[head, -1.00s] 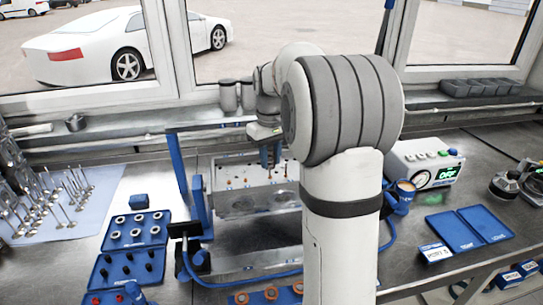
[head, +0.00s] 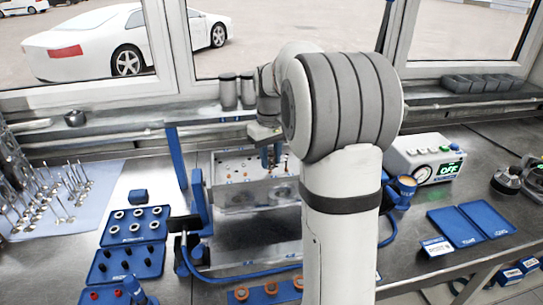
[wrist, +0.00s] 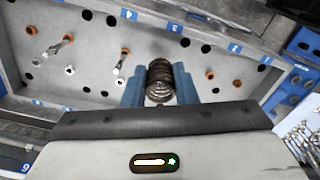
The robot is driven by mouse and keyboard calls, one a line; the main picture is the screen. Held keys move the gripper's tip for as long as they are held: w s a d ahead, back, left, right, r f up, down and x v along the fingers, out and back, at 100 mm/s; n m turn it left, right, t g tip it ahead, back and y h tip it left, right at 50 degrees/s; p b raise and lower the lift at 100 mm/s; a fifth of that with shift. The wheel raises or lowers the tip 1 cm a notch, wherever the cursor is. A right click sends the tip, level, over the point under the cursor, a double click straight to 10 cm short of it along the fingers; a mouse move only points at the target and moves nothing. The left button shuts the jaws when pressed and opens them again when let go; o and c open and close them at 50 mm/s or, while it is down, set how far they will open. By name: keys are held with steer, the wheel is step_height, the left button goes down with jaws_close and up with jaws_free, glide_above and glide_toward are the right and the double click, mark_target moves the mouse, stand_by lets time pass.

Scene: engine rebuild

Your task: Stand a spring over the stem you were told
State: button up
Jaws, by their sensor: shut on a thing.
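My gripper (wrist: 160,92) is shut on a dark coil spring (wrist: 159,75), held between its blue fingers. The spring is over the light grey cylinder head (wrist: 90,22); I cannot tell its height above the deck or whether a stem is under it. In the wrist view, one valve stem (wrist: 120,64) stands left of the spring and another stem (wrist: 60,46) stands farther left. Orange seals (wrist: 210,75) show to the right without visible stems. In the head view, my gripper (head: 271,158) is over the cylinder head (head: 235,194), partly hidden by my arm.
The cylinder head sits in a blue-framed stand (head: 199,200). Blue parts trays (head: 125,263) lie at left, beside a pale mat (head: 95,200) with several valves.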

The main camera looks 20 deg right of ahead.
steer(key=shift+f+b, duration=0.4)
steer(key=shift+f, duration=0.35)
steer(key=o, duration=1)
steer(key=shift+o, duration=0.2)
step_height(320, 180, up, 7)
steer(key=s+a+f+t, duration=0.1)
steer(key=s+a+f, duration=0.2)
steer(key=s, duration=0.5)
steer(key=s+a+f+m+t, duration=0.1)
steer(key=s+a+f, duration=0.2)
steer(key=s, duration=0.5)
steer(key=s+a+f+m+t, duration=0.1)
steer(key=s+a+f, duration=0.1)
steer(key=s+a, duration=0.3)
steer(key=shift+s+f, duration=0.4)
steer(key=shift+s, duration=1.3)
